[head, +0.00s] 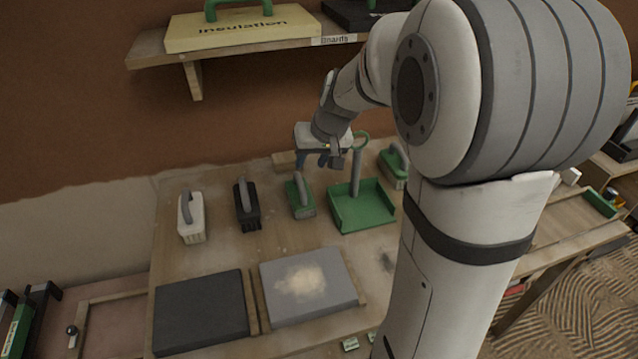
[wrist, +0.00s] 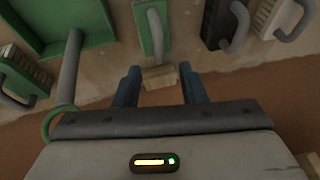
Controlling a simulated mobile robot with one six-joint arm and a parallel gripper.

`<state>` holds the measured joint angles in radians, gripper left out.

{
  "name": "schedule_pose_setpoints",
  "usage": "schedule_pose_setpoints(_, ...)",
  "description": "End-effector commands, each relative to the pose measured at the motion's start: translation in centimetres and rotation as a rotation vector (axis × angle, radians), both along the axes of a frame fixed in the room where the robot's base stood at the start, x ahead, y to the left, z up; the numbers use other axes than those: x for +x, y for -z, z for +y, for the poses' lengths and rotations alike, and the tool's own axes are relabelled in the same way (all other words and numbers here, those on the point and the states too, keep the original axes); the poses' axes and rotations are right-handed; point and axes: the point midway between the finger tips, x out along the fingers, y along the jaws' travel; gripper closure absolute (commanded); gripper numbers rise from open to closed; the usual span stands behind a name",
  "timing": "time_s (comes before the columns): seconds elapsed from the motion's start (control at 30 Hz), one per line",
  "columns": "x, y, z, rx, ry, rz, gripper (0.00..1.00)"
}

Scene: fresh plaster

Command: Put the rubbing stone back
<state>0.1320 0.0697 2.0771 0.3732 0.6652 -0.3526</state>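My gripper (head: 324,160) is over the back edge of the workbench, behind a green block with a grey handle (head: 300,197). In the wrist view its two blue fingers (wrist: 160,88) are apart, with nothing seen held between them. A small wooden block (wrist: 158,78) shows in the gap, clear of both fingers; it is also at the bench's back edge in the head view (head: 281,161). To the left stand a black handled block (head: 247,207) and a pale handled block (head: 192,222). I cannot tell which piece is the rubbing stone.
A green dustpan-like tray (head: 362,212) with an upright handle and a green brush-like tool (head: 392,168) stand right of the green block. A dark slab (head: 200,312) and a grey slab with pale powder (head: 330,283) lie in front. A shelf (head: 150,48) hangs above.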

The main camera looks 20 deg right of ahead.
Motion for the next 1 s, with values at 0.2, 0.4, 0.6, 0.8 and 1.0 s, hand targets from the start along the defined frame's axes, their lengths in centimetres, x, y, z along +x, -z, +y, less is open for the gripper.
schedule_pose_setpoints(0.2, -8.8, -1.6, 2.0, -0.056, -0.029, 0.066, 0.62)
schedule_pose_setpoints(0.4, -17.7, -1.2, 2.4, -0.138, -0.03, 0.135, 0.62)
schedule_pose_setpoints(0.6, -22.0, -0.4, 1.6, -0.187, -0.019, 0.169, 0.62)
schedule_pose_setpoints(0.8, -22.5, -0.3, 1.5, -0.194, -0.016, 0.175, 0.62)
schedule_pose_setpoints(1.0, -22.5, -0.8, 1.5, -0.193, -0.017, 0.172, 0.62)
